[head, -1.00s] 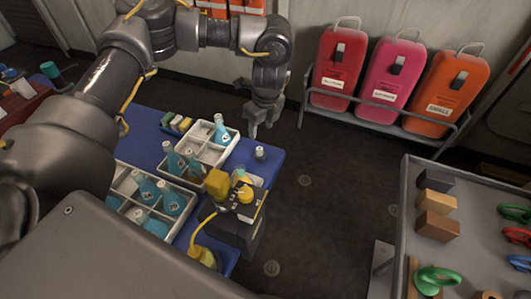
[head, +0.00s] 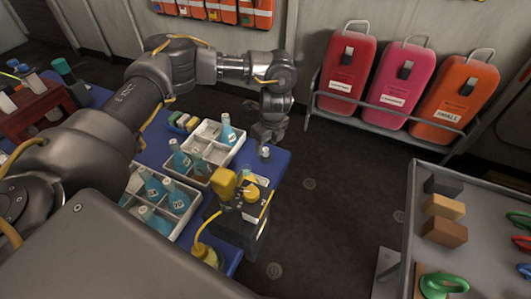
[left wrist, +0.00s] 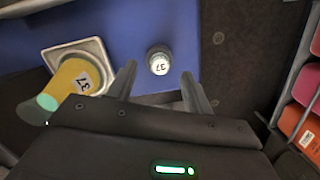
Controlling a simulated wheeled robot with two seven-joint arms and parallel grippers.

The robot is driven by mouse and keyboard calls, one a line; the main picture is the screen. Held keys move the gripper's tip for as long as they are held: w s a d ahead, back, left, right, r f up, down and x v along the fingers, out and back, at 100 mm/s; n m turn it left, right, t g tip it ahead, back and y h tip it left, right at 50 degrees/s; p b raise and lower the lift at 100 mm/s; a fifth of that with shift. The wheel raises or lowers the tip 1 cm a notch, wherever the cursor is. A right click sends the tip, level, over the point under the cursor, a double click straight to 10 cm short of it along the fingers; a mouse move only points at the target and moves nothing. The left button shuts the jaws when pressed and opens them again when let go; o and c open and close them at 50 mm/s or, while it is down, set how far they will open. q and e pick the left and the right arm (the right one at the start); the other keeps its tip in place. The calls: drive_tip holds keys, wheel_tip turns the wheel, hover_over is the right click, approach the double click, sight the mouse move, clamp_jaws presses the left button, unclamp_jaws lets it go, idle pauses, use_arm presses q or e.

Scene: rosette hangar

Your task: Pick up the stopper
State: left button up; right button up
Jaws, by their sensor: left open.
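The stopper (head: 265,152) is a small grey piece standing upright on the blue tabletop near its far right corner. In the left wrist view the stopper (left wrist: 159,62) shows from above with a pale round top marked 37. My left gripper (head: 267,138) is open and empty, pointing down just above the stopper. In the left wrist view the stopper appears between and slightly beyond the fingertips of my left gripper (left wrist: 159,76), with space on both sides. I cannot tell how high the fingertips are above it. My right gripper is not in view.
White compartment trays (head: 218,153) hold several blue bottles. A grey table (head: 415,225) with blocks stands at right. Open floor (head: 330,200) lies between.

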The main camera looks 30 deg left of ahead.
sight(266, 154)
use_arm(q)
drive_tip(key=shift+a+f, duration=0.25)
drive_tip(key=shift+f, duration=0.95)
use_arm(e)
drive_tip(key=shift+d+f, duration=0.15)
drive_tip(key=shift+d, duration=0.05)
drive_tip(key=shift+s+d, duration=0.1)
